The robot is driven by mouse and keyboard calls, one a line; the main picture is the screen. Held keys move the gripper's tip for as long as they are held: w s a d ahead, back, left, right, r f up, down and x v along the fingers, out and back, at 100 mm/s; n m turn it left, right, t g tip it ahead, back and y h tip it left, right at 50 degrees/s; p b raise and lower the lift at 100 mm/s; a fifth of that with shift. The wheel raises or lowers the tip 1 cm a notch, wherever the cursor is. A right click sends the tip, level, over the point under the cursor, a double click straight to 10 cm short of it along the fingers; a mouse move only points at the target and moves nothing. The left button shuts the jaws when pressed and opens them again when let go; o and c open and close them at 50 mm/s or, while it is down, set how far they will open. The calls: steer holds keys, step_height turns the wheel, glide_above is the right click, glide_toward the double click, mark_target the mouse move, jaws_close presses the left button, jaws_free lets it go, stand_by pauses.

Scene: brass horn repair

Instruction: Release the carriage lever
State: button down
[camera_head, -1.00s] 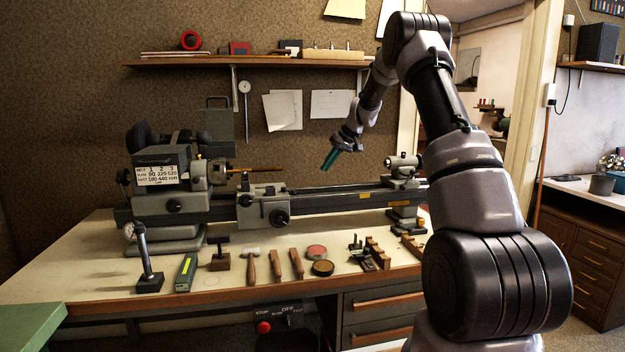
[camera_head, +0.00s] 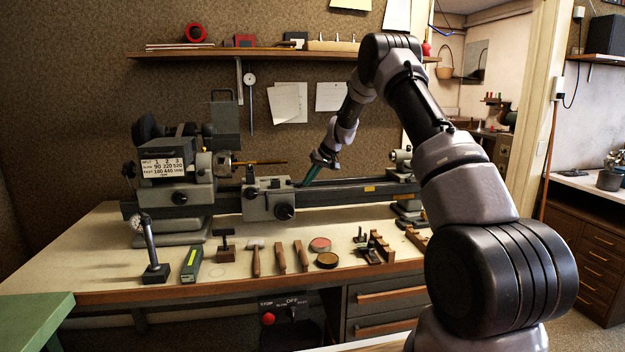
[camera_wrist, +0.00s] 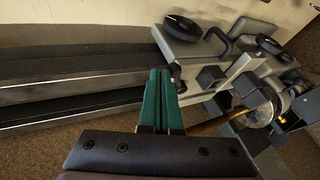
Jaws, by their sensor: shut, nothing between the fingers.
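The grey carriage (camera_head: 262,203) sits on the lathe bed, with a dark round handwheel (camera_head: 285,212) on its front. My gripper (camera_head: 306,183) is just right of the carriage, pointing down and left, its green fingers together and empty. In the wrist view the carriage (camera_wrist: 190,50) lies beyond the fingertips (camera_wrist: 160,72). A small dark lever-like knob (camera_wrist: 176,74) sticks out of the carriage's near edge, right beside the fingertips. I cannot tell whether the fingers touch it. The lever cannot be picked out clearly in the head view.
The lathe bed (camera_head: 345,195) runs right from the carriage to the tailstock (camera_head: 402,160). The headstock (camera_head: 175,170) stands at left, with a thin brass rod (camera_head: 262,162) above the carriage. Hand tools and round tins (camera_head: 320,245) lie along the bench front.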

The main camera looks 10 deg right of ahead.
steer(key=shift+s+a+m, duration=0.35)
steer(key=shift+m, duration=0.25)
steer(key=m+t+h, duration=0.2)
steer(key=m+h, duration=0.2)
steer(key=m, duration=0.3)
glide_toward(292, 191)
steer(key=shift+a+f, duration=1)
steer(key=shift+f, duration=0.85)
steer(key=shift+w, duration=0.3)
steer(key=shift+w+d, duration=0.1)
steer(key=shift+w+d+r, duration=0.15)
steer(key=shift+w+d, duration=0.45)
steer(key=shift+d, duration=0.1)
steer(key=shift+s, duration=0.1)
